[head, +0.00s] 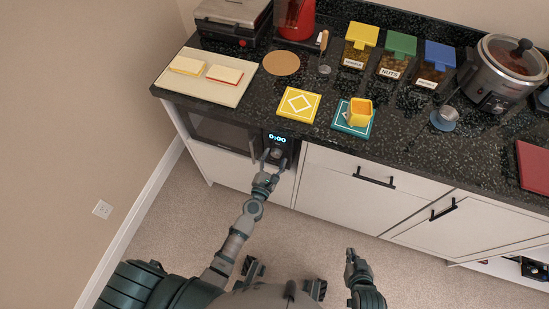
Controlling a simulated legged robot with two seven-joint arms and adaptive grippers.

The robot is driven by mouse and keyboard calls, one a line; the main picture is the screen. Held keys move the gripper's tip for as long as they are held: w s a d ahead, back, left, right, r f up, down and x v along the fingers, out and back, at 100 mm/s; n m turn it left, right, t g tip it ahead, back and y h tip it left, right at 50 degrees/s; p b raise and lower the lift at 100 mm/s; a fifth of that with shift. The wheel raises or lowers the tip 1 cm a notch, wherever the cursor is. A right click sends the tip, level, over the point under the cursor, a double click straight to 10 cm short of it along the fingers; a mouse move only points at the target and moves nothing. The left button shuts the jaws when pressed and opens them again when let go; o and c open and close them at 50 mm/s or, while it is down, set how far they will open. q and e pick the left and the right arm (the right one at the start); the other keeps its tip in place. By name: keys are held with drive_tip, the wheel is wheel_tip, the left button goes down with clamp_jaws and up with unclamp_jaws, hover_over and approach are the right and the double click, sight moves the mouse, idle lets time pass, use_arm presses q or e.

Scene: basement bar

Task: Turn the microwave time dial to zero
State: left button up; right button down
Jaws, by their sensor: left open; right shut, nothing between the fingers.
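The microwave (218,131) is built into the white cabinet under the counter, at the left. Its control panel (285,146) has a lit display (277,138) that appears to read 0:00. The time dial (277,153) is a small dark round knob below the display, partly hidden by my gripper. My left gripper (274,161) is open at the dial, with a finger on either side; I cannot tell whether they touch it. My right gripper (350,257) is shut and empty, low over the floor, well away from the microwave.
The dark speckled counter (240,98) juts above the microwave. Drawer handles (374,177) stick out right of the panel.

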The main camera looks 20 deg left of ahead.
use_arm(q)
drive_tip(key=s, duration=1.1)
drive_tip(key=shift+s+a, duration=0.25)
drive_tip(key=shift+s, duration=0.15)
drive_tip(key=shift+d+f, duration=0.1)
